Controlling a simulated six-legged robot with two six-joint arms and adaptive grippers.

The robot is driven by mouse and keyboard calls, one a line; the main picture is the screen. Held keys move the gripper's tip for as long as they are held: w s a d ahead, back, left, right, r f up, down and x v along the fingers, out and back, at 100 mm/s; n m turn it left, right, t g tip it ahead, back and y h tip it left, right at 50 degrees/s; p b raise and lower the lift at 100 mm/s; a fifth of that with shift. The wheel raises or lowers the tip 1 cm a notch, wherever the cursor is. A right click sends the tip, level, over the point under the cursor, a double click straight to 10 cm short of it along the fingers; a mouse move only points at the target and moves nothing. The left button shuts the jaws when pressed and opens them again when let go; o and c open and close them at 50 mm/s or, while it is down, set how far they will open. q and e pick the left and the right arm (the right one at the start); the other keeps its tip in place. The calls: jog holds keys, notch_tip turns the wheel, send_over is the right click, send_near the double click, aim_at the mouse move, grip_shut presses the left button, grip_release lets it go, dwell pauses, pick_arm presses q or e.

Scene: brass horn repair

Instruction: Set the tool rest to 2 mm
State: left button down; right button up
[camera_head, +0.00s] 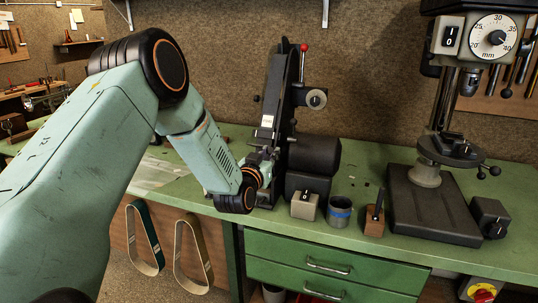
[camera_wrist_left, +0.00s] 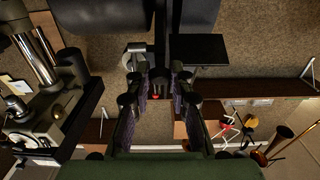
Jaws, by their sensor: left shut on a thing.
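The belt grinder (camera_head: 284,100) stands on the green bench, tall and black with an upright belt. My left gripper (camera_head: 264,158) is low at its front left side, where the tool rest sits. It is shut on a small part there, which looks like the tool rest; the wrist and fingers hide most of it. In the left wrist view, the two fingers (camera_wrist_left: 160,88) stand on either side of the grinder's dark upright (camera_wrist_left: 160,45). The gap between rest and belt cannot be read. My right gripper is not in view.
A grey switch box (camera_head: 304,205), a blue-banded cup (camera_head: 339,211) and a wooden block with a black upright piece (camera_head: 374,222) stand right of the grinder. A drill press (camera_head: 432,205) stands further right. Two belts (camera_head: 145,238) hang at the bench front.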

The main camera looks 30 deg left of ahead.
pick_arm(q)
jog(key=shift+w+a+f+b, duration=0.15)
jog(key=shift+w+f+b, duration=0.3)
jog(key=shift+w+b, duration=0.2)
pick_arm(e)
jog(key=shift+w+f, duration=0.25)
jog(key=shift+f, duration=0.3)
pick_arm(q)
jog(key=c, duration=1.6)
grip_release()
jog(key=shift+c, duration=0.2)
jog(key=o, duration=0.5)
jog(key=shift+w+f, duration=0.1)
jog(key=shift+w, duration=0.1)
jog(key=shift+c, duration=0.2)
jog(key=shift+s, duration=0.1)
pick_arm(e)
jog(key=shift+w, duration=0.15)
pick_arm(q)
jog(key=shift+s, duration=0.2)
